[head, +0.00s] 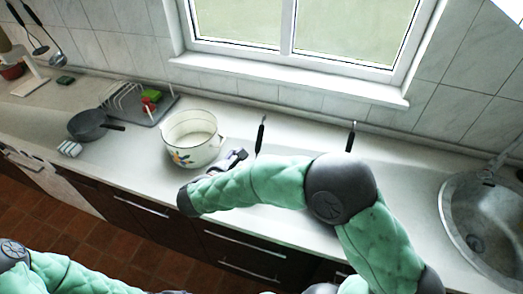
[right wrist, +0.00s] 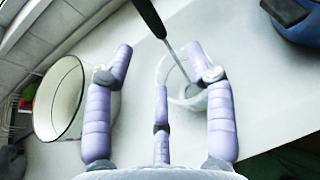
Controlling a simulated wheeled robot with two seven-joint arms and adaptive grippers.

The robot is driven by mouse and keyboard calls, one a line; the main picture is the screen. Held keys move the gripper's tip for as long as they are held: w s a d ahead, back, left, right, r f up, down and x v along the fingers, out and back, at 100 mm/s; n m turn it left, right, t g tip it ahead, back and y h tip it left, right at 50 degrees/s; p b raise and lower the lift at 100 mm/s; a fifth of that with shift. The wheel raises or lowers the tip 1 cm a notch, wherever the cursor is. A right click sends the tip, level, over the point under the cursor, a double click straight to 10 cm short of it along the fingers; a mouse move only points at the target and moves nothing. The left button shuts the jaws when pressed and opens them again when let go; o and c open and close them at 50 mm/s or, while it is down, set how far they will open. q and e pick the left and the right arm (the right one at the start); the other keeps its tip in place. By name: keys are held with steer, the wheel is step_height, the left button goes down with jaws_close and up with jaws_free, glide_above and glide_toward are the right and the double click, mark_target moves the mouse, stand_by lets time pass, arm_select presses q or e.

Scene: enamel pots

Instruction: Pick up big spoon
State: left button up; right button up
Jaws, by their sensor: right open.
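My right gripper (right wrist: 158,47) is open in the right wrist view, with its lilac fingers spread wide. A long utensil with a black handle (right wrist: 149,17) and thin metal shaft leans down between the fingers, touching neither clearly. Its lower end is in a pale see-through vessel (right wrist: 172,68) behind the right finger. In the head view the right gripper (head: 237,158) is beside the flowered enamel pot, mostly hidden by my arm. Two black handles stand up there, one near the gripper (head: 261,136) and one farther right (head: 351,137). I cannot tell which is the big spoon.
The white enamel pot (head: 188,148) stands left of my right gripper; a white pot also shows in the right wrist view (right wrist: 44,106). A dark blue object (right wrist: 296,22) is at upper right there. A pan (head: 87,125), dish rack (head: 135,108) and sink (head: 455,215) are farther away.

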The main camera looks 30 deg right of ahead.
mark_target(256, 149)
steer(key=x, duration=0.1)
steer(key=b+x, duration=0.1)
steer(key=x, duration=0.3)
steer(key=shift+w+d+r, duration=0.25)
steer(key=shift+w+d, duration=0.05)
steer(key=b+x, duration=0.2)
steer(key=x, duration=0.2)
steer(key=shift+w+f, duration=0.25)
steer(key=shift+w, duration=0.1)
steer(key=shift+w+d, duration=0.15)
steer(key=shift+d, duration=0.1)
jaws_close()
